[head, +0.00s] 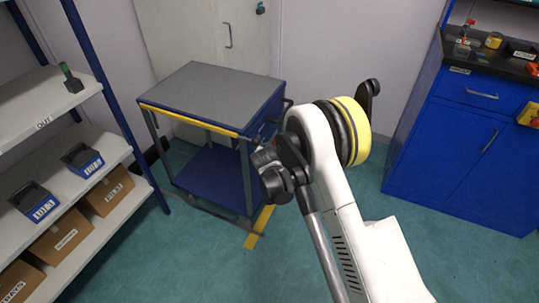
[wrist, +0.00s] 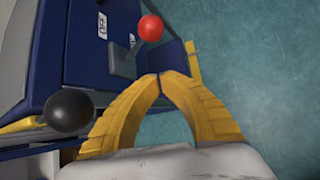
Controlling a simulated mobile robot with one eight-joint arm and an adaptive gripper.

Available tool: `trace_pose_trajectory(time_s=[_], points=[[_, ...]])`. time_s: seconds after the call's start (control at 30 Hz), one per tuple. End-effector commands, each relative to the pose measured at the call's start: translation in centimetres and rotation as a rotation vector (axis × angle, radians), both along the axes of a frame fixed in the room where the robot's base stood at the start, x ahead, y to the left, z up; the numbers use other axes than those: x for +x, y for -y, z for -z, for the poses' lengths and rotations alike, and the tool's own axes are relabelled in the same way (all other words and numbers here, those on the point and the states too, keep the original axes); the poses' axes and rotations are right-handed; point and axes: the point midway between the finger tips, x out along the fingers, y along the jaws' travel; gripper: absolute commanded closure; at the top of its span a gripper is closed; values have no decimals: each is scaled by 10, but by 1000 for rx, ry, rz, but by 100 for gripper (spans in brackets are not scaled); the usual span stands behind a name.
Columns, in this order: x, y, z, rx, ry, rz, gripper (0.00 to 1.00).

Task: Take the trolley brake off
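The trolley (head: 215,92), blue with a grey top and a yellow front edge, stands by the back wall in the head view. Its blue side panel (wrist: 85,65) fills the left of the wrist view. A red ball knob (wrist: 150,28) sits there by a grey lever (wrist: 122,60) and small white labels. A black ball knob (wrist: 69,110) is nearer, at left. I cannot tell which is the brake control. My gripper (wrist: 160,77) has its yellow fingertips together with nothing between them, below the red knob and apart from it in the picture. My arm hides the gripper in the head view.
Shelves (head: 75,165) with blue bins and cardboard boxes stand at left. A blue cabinet (head: 455,150) with a dark worktop stands at right. A yellow floor strip (head: 260,228) lies beside the trolley. The green floor between trolley and cabinet looks clear around my arm.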

Motion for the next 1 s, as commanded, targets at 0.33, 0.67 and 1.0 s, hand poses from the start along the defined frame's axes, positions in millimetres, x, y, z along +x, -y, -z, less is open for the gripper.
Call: trace_pose_trajectory(time_s=[0.33, 0.67, 1.0], points=[[-24, -3, -28, 0, 1, 0, 100], [-25, -3, -27, 0, 1, 0, 100], [-25, -3, -27, 0, 0, 0, 100]])
